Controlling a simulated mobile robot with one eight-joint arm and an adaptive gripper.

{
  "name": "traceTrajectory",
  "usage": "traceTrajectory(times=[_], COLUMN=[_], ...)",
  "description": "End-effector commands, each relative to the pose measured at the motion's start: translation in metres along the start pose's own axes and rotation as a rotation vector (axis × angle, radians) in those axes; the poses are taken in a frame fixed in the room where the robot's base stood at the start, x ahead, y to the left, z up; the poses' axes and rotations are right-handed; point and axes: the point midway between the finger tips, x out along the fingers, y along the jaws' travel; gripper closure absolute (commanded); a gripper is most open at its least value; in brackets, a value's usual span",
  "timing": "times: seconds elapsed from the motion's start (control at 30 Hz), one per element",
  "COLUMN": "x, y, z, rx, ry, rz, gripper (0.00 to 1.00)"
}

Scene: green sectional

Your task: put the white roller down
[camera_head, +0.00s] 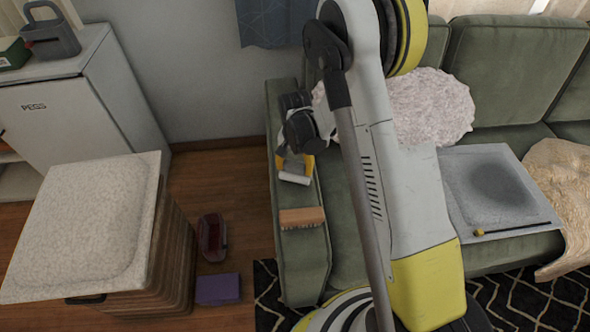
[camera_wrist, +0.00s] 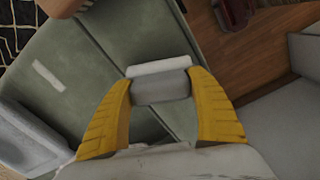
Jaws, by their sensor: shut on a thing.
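The white roller (camera_head: 294,178) is at the left armrest of the green sofa (camera_head: 301,252), behind a wooden-backed brush. In the wrist view the roller (camera_wrist: 158,66) shows a white upper part and a grey part between my yellow fingers. My gripper (camera_head: 297,164) is shut on it; in the wrist view my gripper (camera_wrist: 163,80) has one finger on each side. The roller is over or on the armrest; I cannot tell whether it touches the fabric. My arm hides part of the sofa.
The brush (camera_head: 302,217) lies on the armrest's front part. A dark red object (camera_head: 212,238) and a purple box (camera_head: 217,289) are on the floor to the left, beside a stool-like box (camera_head: 85,225). A pinkish fluffy cushion (camera_head: 430,105) and a grey flat item (camera_head: 465,180) are on the sofa.

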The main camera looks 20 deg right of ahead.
Motion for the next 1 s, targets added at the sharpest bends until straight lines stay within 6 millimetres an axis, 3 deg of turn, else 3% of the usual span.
traceTrajectory(times=[0.27,0.3,0.37,0.77,1.0], x=[0.002,0.003,0.001,-0.004,-0.053], y=[0.0,0.0,0.0,0.0,0.0], z=[0.0,0.0,0.0,0.0,0.0], rx=[0.0,0.0,0.0,0.0,0.0], ry=[0.0,0.0,0.0,0.0,0.0], rz=[0.0,0.0,0.0,0.0,0.0], gripper=[0.73,0.31,0.13,0.11,0.11])
